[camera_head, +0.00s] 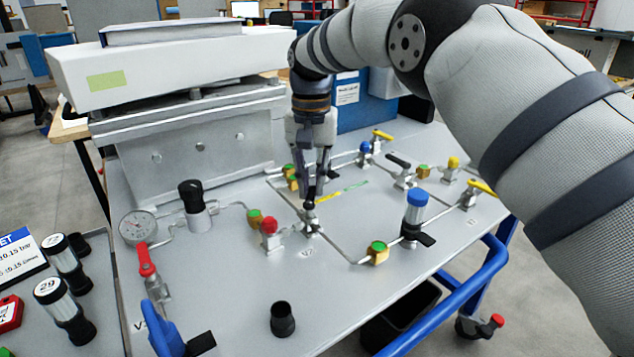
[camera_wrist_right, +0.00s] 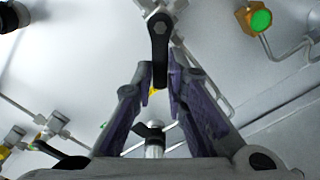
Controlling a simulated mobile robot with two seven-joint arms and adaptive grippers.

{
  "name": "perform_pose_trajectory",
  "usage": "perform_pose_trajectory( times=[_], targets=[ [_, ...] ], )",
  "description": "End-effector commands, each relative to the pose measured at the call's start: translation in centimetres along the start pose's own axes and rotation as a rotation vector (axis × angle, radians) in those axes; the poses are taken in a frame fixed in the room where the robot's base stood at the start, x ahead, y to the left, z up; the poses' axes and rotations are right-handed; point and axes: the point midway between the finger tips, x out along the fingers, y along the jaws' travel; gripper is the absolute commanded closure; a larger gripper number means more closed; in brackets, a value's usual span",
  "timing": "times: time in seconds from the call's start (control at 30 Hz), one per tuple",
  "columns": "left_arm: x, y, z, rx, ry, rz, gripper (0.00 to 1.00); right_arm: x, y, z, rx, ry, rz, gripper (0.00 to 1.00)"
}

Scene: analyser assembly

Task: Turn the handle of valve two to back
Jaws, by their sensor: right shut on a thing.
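Valve two (camera_head: 310,226) stands on the grey panel, with the marking V2 beside it. Its black handle (camera_wrist_right: 160,38) shows in the right wrist view, and its end lies between my right fingertips (camera_wrist_right: 160,82). In the head view my right gripper (camera_head: 310,197) points down over the valve and is shut on the handle. The fingers and arm hide most of the handle there, so its exact direction is hard to see. My left gripper is not in view.
A red-capped fitting (camera_head: 269,232) stands close left of the valve. A blue-capped cylinder (camera_head: 415,215) and a brass fitting with a green top (camera_head: 377,253) stand to its right. A pressure gauge (camera_head: 137,228) is farther left. The panel front is mostly clear around a black cup (camera_head: 282,319).

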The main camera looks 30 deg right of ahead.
Motion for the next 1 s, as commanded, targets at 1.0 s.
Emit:
perform_pose_trajectory(
  times=[1.0],
  targets=[
    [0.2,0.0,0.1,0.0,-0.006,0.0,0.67,0.0,-2.6,1.0,-0.714,0.0,0.0,1.0]
  ],
)
